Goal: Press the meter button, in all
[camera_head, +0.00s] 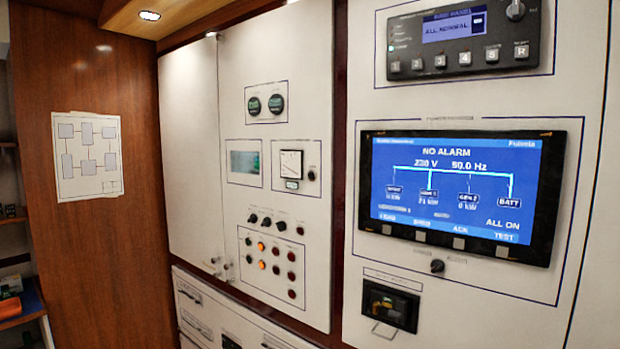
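A white analog meter (291,163) with a dark frame is on the left white panel. A small green-lit element (292,185) sits at its lower edge; I cannot tell whether it is a button. A small dark round knob or button (311,175) is just right of the meter. A greenish rectangular display (245,162) is to the meter's left. Two round dark gauges (264,105) are above. Neither of my grippers is in view.
Below the meter are several dark knobs (266,221) and orange and red buttons (276,268). A large blue screen (455,190) reads NO ALARM. A grey keypad unit (462,40) is above it. A closed white cabinet door (192,155) is left of the meter panel.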

